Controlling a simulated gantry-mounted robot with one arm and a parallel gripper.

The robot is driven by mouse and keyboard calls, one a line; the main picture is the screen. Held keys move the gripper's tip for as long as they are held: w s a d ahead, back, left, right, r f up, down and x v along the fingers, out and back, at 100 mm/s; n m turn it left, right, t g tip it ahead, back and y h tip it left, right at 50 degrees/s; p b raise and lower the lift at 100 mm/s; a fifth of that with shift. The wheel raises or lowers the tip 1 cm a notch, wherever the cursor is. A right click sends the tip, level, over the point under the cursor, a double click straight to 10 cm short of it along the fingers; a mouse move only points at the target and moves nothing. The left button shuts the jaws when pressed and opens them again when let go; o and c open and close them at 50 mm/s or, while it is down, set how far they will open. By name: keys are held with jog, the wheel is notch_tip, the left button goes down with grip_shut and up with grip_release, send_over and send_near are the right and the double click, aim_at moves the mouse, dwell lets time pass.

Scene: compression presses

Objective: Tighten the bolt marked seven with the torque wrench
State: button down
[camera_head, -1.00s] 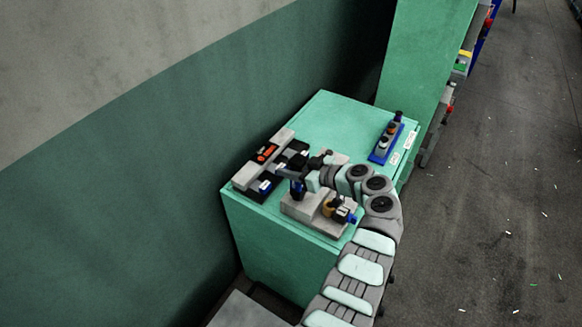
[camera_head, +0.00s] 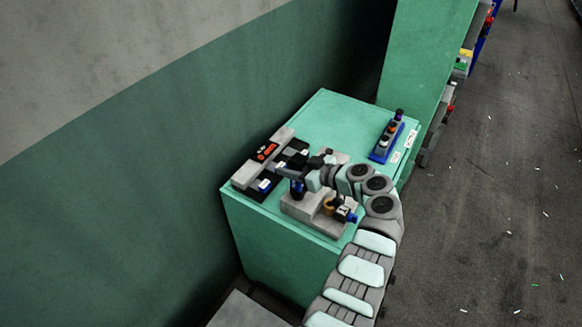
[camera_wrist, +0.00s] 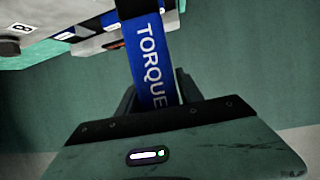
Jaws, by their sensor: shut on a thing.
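My gripper (camera_head: 302,181) is over the front part of the green cabinet top. It is shut on the torque wrench, whose dark blue body (camera_head: 297,191) shows small beneath it. In the wrist view the blue wrench handle (camera_wrist: 147,42), lettered TORQUE, runs up from between my dark jaws (camera_wrist: 160,102). The wrench's far end is out of that view. A pale grey block fixture (camera_head: 298,208) lies just below the gripper in the head view. I cannot make out the bolt marked seven. A small black-on-white character tag (camera_wrist: 21,28) shows at the wrist view's upper left.
A grey and black rack with an orange item (camera_head: 265,151) stands at the cabinet's left. A blue tray (camera_head: 378,157) with small upright pieces stands at the right. The green cabinet top (camera_head: 335,122) is clear at the back. A tall green cabinet (camera_head: 425,60) rises behind.

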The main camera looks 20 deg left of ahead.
jog(key=shift+f+b, duration=0.3)
jog(key=shift+b, duration=0.3)
dwell(0.7)
notch_tip(320, 180, up, 7)
jog(key=p, duration=0.1)
jog(key=shift+f, duration=0.2)
dwell(0.9)
dwell(1.3)
